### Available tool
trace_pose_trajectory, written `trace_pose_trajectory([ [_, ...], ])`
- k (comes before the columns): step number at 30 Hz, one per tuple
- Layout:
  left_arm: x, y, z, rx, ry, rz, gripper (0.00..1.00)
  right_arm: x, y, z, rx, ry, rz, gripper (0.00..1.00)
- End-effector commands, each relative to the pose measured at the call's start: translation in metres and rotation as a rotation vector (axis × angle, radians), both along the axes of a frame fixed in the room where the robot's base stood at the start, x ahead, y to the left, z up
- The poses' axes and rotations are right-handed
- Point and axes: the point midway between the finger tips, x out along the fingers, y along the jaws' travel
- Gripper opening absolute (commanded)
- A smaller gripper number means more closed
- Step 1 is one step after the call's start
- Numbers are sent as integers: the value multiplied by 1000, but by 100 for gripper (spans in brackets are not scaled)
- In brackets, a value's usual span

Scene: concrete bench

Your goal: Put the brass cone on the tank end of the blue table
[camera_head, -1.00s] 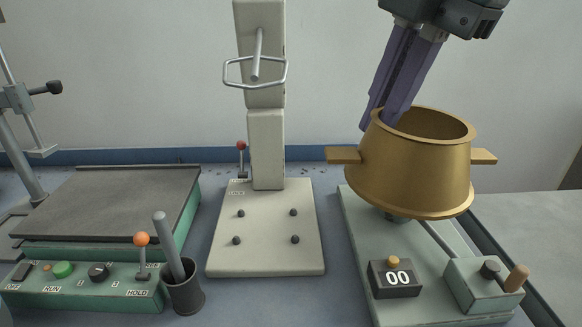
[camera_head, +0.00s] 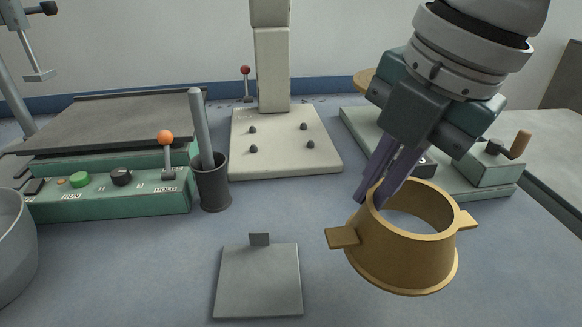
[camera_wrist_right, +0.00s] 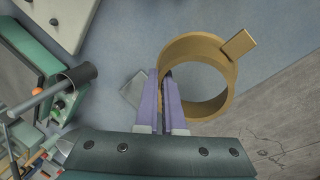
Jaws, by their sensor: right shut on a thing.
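The brass cone (camera_head: 400,262) is an open, hollow ring with two flat handles, wider at the bottom. My right gripper (camera_head: 372,198) is shut on the cone's rim at its far left side and holds it, slightly tilted, above the blue-grey table (camera_head: 330,215). The right wrist view also shows the cone (camera_wrist_right: 226,85), with the fingers (camera_wrist_right: 163,80) at its left wall. A grey round vessel (camera_head: 12,250), possibly the tank, is cut off at the left edge. My left gripper is out of view.
A grey plate with a tab (camera_head: 258,280) lies left of the cone. A dark cup with a rod (camera_head: 212,185), a green control box (camera_head: 110,200) and a cream stand (camera_head: 285,150) stand behind. A green-based device (camera_head: 480,175) is at back right. Table between plate and cone looks clear.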

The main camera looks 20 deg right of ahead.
Motion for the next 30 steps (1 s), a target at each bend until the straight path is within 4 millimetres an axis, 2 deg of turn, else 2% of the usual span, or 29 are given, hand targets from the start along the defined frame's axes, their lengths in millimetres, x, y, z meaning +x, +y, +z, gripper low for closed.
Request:
trace_pose_trajectory([
  [1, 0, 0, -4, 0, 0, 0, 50, 0, 0, -9, 0, 2, -1, 0],
  [8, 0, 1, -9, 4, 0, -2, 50, 0, 0, -26, 1, 0, 0, 0],
  [14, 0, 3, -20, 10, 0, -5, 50, 0, 0, -58, 1, 1, 0, 0],
  [25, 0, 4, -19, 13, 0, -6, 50, 0, 0, -61, 1, -1, 0, 0],
  [27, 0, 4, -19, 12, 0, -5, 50, 0, 0, -61, 1, -1, 0, 11],
  [30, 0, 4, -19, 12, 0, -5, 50, 0, 0, -61, 0, -1, 0, 22],
])
